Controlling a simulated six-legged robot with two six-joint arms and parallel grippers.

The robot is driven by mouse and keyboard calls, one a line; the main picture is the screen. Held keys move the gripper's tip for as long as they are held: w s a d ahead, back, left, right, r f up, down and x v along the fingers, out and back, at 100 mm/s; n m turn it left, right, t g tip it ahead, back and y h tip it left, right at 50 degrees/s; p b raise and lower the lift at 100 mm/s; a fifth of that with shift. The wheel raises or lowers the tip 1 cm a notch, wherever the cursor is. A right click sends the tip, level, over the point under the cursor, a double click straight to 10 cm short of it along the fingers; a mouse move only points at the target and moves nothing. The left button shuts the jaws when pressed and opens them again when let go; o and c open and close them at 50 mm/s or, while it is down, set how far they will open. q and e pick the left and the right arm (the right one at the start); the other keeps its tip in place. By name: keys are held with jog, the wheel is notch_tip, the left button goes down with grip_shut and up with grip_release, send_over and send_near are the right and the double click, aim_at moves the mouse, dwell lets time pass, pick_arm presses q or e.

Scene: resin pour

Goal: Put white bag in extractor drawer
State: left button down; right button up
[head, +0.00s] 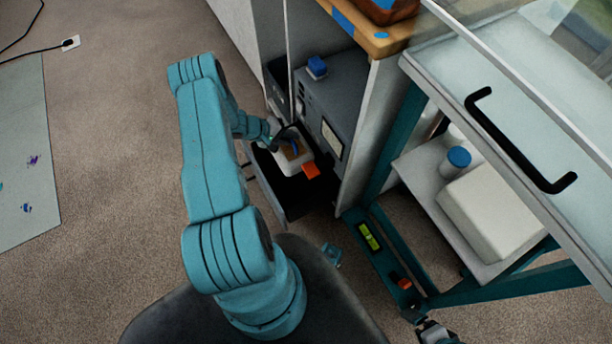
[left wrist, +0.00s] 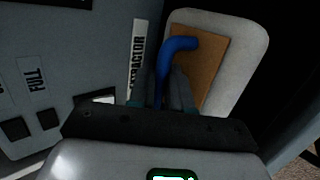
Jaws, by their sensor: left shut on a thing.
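The white bag (head: 296,163), with a brown panel on its face, is at the open dark extractor drawer (head: 284,199), within its outline in the head view. I cannot tell whether it rests on the drawer's floor. My left gripper (head: 283,139) is at the bag's upper side. In the left wrist view the gripper (left wrist: 168,92) is shut on a blue curved handle (left wrist: 180,46) in front of the bag (left wrist: 245,30). The fingertips are partly hidden. A dark part at the bottom edge looks like my right gripper (head: 434,331); its jaws are unclear.
The grey extractor cabinet (head: 334,104) stands right behind the drawer. An orange piece (head: 311,170) shows beside the bag. A teal-framed cart (head: 380,255) stands right, with a blue-lidded container (head: 458,160) and a white block (head: 490,215).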

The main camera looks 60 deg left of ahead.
pick_arm(q)
jog(key=f+b, duration=0.1)
jog(key=f, duration=0.2)
jog(key=f+b, duration=0.1)
jog(key=f, duration=0.2)
jog(key=shift+d+f, duration=0.2)
jog(key=shift+f, duration=0.15)
notch_tip(320, 180, down, 5)
jog(key=shift+r+b, duration=0.15)
jog(key=shift+b, duration=0.95)
jog(key=shift+r, duration=0.15)
jog(key=shift+f, duration=0.25)
jog(key=c, duration=1.1)
grip_release()
jog(key=shift+s+r, duration=0.1)
jog(key=shift+o, duration=0.2)
